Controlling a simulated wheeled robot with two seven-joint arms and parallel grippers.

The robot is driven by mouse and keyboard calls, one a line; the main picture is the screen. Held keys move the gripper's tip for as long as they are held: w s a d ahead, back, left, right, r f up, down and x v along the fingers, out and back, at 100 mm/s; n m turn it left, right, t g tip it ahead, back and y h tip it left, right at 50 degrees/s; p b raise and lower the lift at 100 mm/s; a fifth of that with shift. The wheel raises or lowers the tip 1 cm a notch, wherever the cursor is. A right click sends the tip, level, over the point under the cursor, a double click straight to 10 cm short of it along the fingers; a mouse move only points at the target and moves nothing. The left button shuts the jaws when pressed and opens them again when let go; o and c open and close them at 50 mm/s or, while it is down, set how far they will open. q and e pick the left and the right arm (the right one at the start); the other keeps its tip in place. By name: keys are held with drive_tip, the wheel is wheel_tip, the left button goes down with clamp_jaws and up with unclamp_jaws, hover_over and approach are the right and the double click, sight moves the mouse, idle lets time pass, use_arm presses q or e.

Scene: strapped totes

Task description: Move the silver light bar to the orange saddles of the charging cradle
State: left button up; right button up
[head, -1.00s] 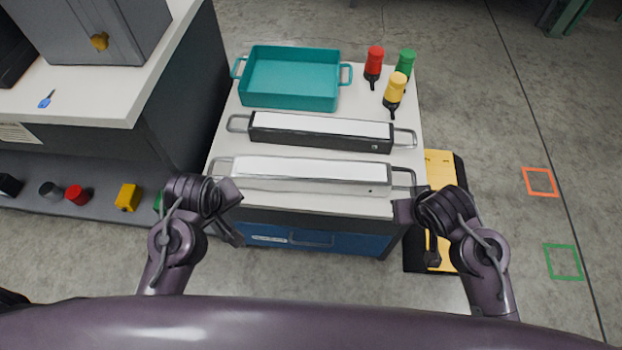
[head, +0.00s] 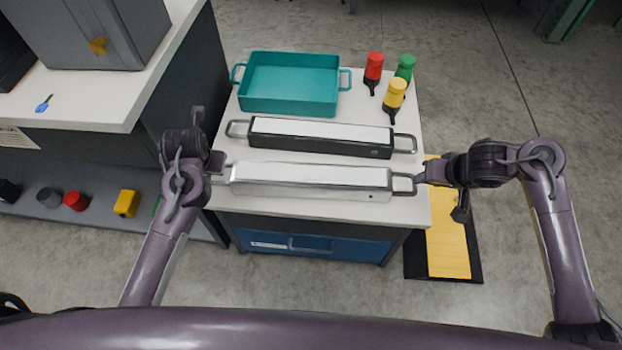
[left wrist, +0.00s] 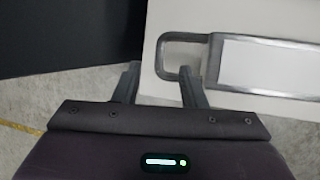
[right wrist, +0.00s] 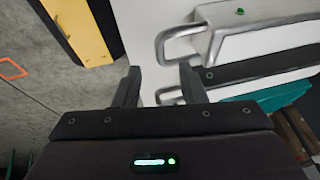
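The silver light bar (head: 312,190) lies on the white cart top along its near side, with a loop handle at each end. My left gripper (head: 220,168) is open at its left handle; in the left wrist view the parted fingers (left wrist: 160,78) are near the handle (left wrist: 162,55), one inside and one outside its outer end. My right gripper (head: 420,179) is open at the right handle; in the right wrist view its fingers (right wrist: 160,78) lie just off that handle (right wrist: 165,45). Contact cannot be told. No cradle or orange saddles are visible.
A black light bar (head: 320,148) lies parallel just behind the silver one. A teal tray (head: 290,108) stands behind that. A bench (head: 100,110) is left; a yellow panel (head: 448,245) lies right on the floor.

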drive_tip(key=shift+a, duration=0.1)
